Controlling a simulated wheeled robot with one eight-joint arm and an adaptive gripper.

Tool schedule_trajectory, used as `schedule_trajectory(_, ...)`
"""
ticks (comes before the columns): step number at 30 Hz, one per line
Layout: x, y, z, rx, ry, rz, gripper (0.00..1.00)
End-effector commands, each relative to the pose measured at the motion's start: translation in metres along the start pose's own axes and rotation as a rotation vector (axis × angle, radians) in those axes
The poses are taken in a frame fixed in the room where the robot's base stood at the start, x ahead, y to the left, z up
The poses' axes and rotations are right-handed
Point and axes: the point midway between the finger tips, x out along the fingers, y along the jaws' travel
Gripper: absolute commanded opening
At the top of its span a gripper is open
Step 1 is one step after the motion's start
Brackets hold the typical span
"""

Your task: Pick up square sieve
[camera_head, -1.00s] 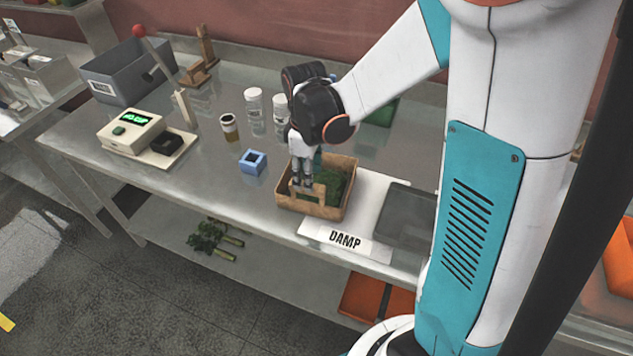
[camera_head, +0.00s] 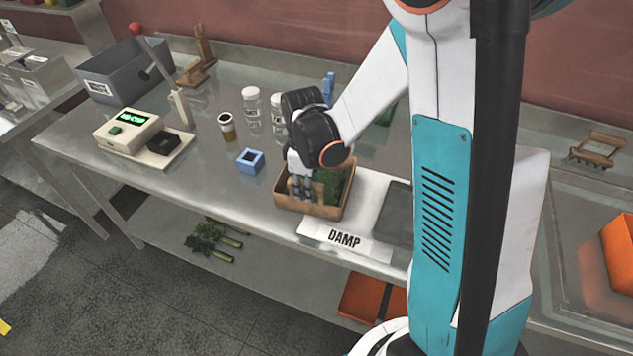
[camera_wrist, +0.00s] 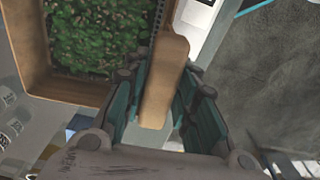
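The square sieve (camera_head: 312,209) is a wooden square-framed box with green leafy matter inside, resting on the metal table. A wooden handle stands at its near side. In the wrist view the sieve's frame (camera_wrist: 32,45) is at upper left, and the wooden handle (camera_wrist: 165,75) runs between my fingers. My gripper (camera_head: 302,188) points down at the sieve's left front part. In the wrist view my gripper (camera_wrist: 165,95) has one finger on each side of the handle, close to it, with narrow gaps; firm contact does not show. The sieve's mesh is hidden.
A white mat with a DAMP label (camera_head: 344,239) lies right of the sieve. A small blue square block (camera_head: 250,161), a brown-filled jar (camera_head: 227,127), clear jars (camera_head: 252,108) and a scale (camera_head: 130,131) stand to the left. A grey bin (camera_head: 115,80) is at back left.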

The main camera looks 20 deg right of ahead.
Motion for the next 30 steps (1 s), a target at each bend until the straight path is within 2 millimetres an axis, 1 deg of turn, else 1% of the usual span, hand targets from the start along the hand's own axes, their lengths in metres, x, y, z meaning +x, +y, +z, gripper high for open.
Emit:
schedule_trajectory(1,0.000,0.000,0.000,0.000,0.000,0.000,0.06)
schedule_trajectory(2,0.000,0.000,0.000,0.000,0.000,0.000,0.00)
schedule_trajectory(14,-0.002,0.000,0.000,0.000,0.000,0.001,0.00)
schedule_trajectory(19,-0.013,0.000,0.000,0.000,0.000,0.001,0.00)
schedule_trajectory(23,-0.033,0.000,0.000,0.000,0.000,0.000,0.00)
schedule_trajectory(26,-0.057,0.000,0.000,0.000,0.000,0.000,0.00)
schedule_trajectory(30,-0.095,-0.001,0.001,0.000,0.000,0.000,0.00)
